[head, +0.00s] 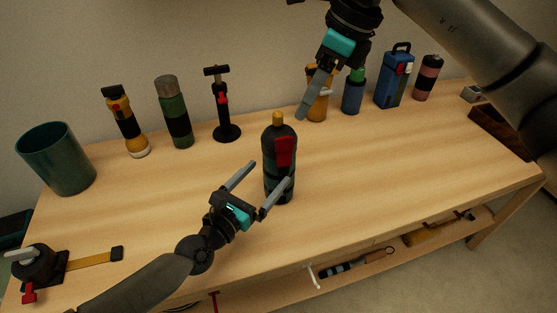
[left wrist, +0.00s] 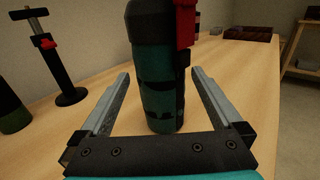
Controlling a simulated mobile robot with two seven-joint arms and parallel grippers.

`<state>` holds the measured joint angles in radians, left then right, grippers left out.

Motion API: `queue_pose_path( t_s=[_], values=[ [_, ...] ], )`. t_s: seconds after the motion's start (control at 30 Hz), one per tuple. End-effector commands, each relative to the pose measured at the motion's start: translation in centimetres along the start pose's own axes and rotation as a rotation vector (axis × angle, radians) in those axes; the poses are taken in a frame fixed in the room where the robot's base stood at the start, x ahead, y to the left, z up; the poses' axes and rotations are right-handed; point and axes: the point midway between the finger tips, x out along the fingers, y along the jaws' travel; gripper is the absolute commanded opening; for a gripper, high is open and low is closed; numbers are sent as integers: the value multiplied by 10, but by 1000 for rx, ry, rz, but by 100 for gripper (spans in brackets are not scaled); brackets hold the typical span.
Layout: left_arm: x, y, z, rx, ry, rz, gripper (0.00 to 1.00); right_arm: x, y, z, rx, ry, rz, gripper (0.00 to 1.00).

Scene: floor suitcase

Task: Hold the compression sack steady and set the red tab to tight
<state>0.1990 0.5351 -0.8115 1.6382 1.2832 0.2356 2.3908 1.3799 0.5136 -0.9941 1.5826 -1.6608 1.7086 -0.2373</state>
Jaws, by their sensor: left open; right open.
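The compression sack (head: 270,165) looks like a dark, upright cylinder with dark green bands and a yellow top, standing near the middle of the table. The red tab (head: 284,151) is on its upper side facing right; it also shows in the left wrist view (left wrist: 185,22). My left gripper (head: 264,180) is open at the sack's lower part. In the left wrist view, its fingers (left wrist: 159,82) lie to either side of the sack (left wrist: 155,85), with gaps visible. My right gripper (head: 309,108) is above the back of the table, apart from the sack; one finger shows clearly.
Behind stand a yellow-black flashlight (head: 127,125), a green bottle (head: 177,122), a black stand with a red part (head: 223,110) and a blue box (head: 393,82). A green bin (head: 55,160) is at left, a strap device (head: 90,257) at front left. The table's right middle is clear.

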Motion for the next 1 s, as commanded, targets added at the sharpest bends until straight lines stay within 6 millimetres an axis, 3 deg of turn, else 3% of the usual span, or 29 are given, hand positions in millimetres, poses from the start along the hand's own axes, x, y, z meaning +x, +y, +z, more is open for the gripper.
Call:
queue_pose_path(
  t_s=[0.2, 0.4, 0.87, 1.0],
  values=[
    [38, 0, 0, 2, -1, 0, 100, 0, 0, 0, 0, 0, 0, 50],
    [59, 0, 0, 2, 1, 0, 100, 0, 0, 0, 0, 0, 0, 50],
    [69, 0, 0, 2, 1, 0, 100, 0, 0, 0, 0, 0, 0, 50],
    [68, 0, 0, 2, 1, 0, 86, 0, 0, 0, 0, 0, 0, 50]
  ],
)
